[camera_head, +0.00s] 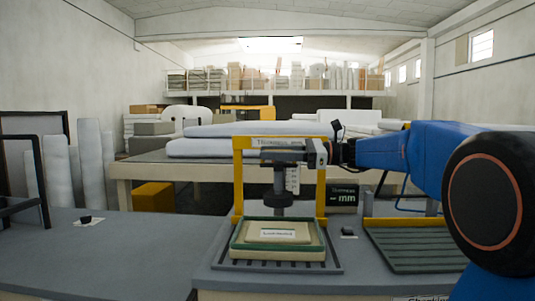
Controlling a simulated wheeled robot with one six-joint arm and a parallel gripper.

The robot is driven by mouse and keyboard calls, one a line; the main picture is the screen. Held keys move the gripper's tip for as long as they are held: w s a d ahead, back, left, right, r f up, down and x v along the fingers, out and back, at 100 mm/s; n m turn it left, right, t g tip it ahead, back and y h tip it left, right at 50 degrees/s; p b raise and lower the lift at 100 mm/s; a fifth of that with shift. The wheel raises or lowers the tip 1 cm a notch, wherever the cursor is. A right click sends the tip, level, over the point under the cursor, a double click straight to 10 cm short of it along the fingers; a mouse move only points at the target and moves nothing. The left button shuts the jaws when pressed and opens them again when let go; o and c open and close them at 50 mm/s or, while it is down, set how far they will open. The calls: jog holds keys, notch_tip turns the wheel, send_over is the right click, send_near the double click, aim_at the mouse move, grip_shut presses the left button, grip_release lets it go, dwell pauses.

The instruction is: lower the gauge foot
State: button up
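A thickness gauge with a yellow frame (238,185) stands on the grey bench. Its dark gauge foot (279,201) hangs on a short stem inside the frame, above a cream wadding sample (268,232) with a white label. A visible gap separates foot and sample. The sample sits in a green-edged tray (240,253). My gripper (288,152) reaches in from the right on my blue arm, at the top of the foot's stem, below the crossbar. Its fingers overlap dark gauge parts, so I cannot tell whether they hold anything. A white scale strip (293,180) hangs beside the stem.
A dark "mm" display (342,196) stands behind the frame's right post. A green ribbed tray (405,250) lies on the right, partly behind my arm. A small dark object (348,231) lies between the trays. The left bench (120,260) is mostly clear.

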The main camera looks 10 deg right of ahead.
jog(key=shift+w+a, duration=0.2)
jog(key=shift+a, duration=0.4)
